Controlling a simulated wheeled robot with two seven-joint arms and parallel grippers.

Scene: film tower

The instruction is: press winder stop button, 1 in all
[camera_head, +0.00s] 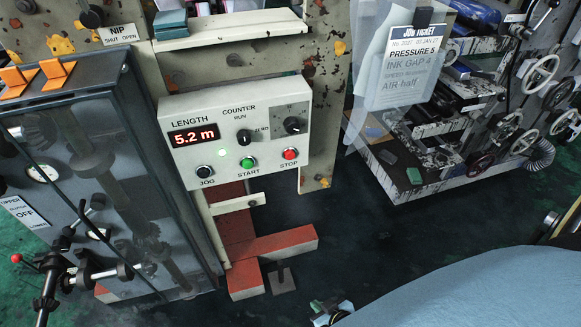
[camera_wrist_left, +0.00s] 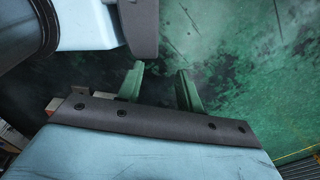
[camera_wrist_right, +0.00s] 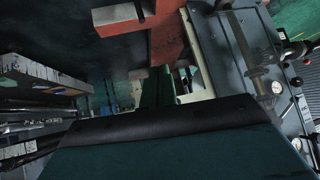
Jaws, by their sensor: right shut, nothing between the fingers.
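The grey winder control box (camera_head: 235,135) is in the head view. Its red STOP button (camera_head: 290,154) is at the lower right, beside the green START button (camera_head: 248,162) and the dark JOG button (camera_head: 204,172). The length display (camera_head: 194,136) reads 5.2 m and a small green lamp glows. My right gripper (camera_head: 332,313) is at the bottom edge of the head view, well below the box. In the right wrist view its green fingers (camera_wrist_right: 158,88) are together and empty. My left gripper (camera_wrist_left: 160,86) shows only in the left wrist view, its fingers apart and empty.
A glass-fronted dark cabinet (camera_head: 90,180) with levers stands left of the box. A red and cream frame (camera_head: 270,243) is below it. A job ticket (camera_head: 408,60) hangs at the upper right, near a machine with handwheels (camera_head: 540,74). The dark floor between is clear.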

